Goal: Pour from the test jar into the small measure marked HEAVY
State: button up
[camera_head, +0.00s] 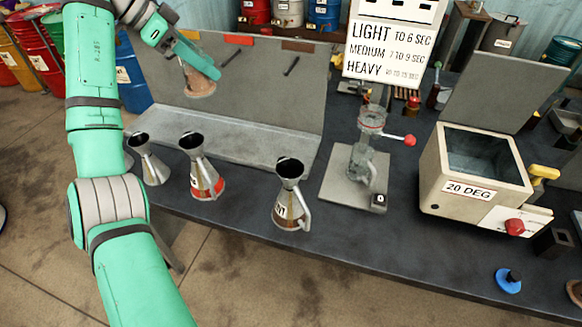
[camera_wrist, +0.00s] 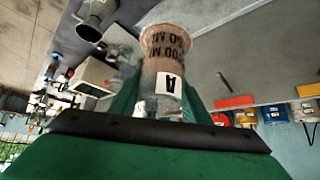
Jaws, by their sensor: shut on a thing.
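My gripper (camera_head: 196,66) is shut on the clear test jar (camera_head: 199,86), held high above the bench at the upper left of the head view. In the wrist view the jar (camera_wrist: 166,55) stands between the green fingers, with an "A" label and brownish contents toward its far, lower end. It looks about upright. Three metal cone measures stand along the bench front: a left one (camera_head: 150,163), a middle one with a red-orange band (camera_head: 204,175) and a right one with a brown band (camera_head: 290,205). Their label words are not readable. The jar is apart from all three.
A glass apparatus with a red-knobbed arm (camera_head: 365,160) and a "20 DEG" bath (camera_head: 470,165) are to the right. A sign (camera_head: 390,48) lists LIGHT, MEDIUM and HEAVY times.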

jog(key=s+d+f+m+g, duration=0.1)
jog(key=d+f+m+g, duration=0.2)
jog(key=d, duration=0.5)
jog(key=s+d+f+m, duration=0.2)
jog(key=d+f, duration=0.3)
jog(key=d, duration=0.3)
jog(key=s+d+f+m+g, duration=0.1)
jog(key=s+d+f, duration=0.1)
jog(key=f, duration=1)
jog(key=shift+d+f+h, duration=0.4)
jog(key=shift+d, duration=0.45)
jog(key=s+r+m+t+y, duration=0.1)
jog(key=s+r+m+t, duration=0.3)
jog(key=r+t, duration=0.3)
jog(key=shift+s+d+r+t+p, duration=0.2)
jog(key=shift+s+d+t+p, duration=0.25)
jog(key=shift+t, duration=0.65)
jog(key=shift+s+f+m+t, duration=0.1)
jog(key=shift+f+m+t, duration=0.3)
jog(key=shift+t, duration=0.1)
